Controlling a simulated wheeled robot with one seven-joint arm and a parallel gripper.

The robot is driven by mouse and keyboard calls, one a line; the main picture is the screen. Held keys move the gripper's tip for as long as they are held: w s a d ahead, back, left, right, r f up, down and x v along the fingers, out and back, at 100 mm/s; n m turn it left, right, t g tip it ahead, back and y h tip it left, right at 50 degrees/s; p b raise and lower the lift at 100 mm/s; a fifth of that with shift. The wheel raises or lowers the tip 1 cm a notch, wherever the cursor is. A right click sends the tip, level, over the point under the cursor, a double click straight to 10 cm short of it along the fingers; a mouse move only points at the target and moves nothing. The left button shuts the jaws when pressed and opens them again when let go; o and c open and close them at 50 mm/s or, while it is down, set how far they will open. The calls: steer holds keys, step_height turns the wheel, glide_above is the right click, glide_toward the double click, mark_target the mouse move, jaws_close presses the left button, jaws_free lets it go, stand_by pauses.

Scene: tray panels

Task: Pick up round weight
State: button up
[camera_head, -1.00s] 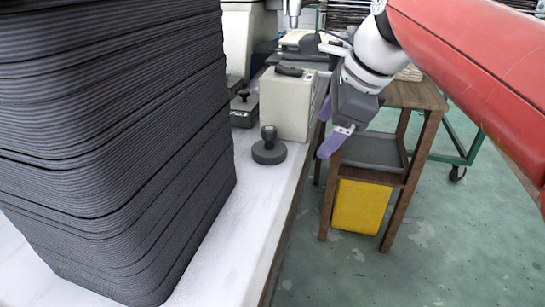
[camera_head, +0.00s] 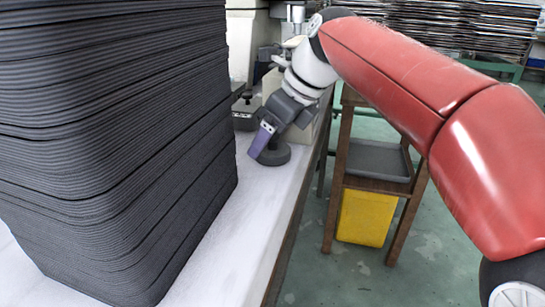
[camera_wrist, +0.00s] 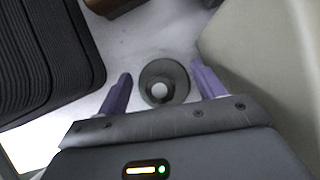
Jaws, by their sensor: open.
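The round weight (camera_head: 277,154) is a dark grey disc standing on the white tabletop, partly hidden behind my gripper (camera_head: 262,143) in the head view. In the wrist view the round weight (camera_wrist: 164,82) shows from above, with a lighter knob at its middle. My gripper (camera_wrist: 162,88) is open, with one purple finger on each side of the weight. The fingers look apart from the weight, though I cannot tell their exact height above the table.
A tall stack of black tray panels (camera_head: 115,130) stands on the table to the left. A beige box (camera_wrist: 265,70) is close on the right in the wrist view. A brown wooden stand (camera_head: 340,185) with a yellow bin (camera_head: 366,217) is beyond the table's right edge.

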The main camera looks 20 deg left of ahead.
steer(key=shift+a+f, duration=0.25)
steer(key=shift+f, duration=0.15)
steer(key=c, duration=1.1)
steer(key=shift+r, duration=0.1)
steer(key=shift+r, duration=0.2)
steer(key=shift+c, duration=0.7)
step_height(320, 180, up, 17)
steer(key=p, duration=0.9)
steer(key=shift+r, duration=1.25)
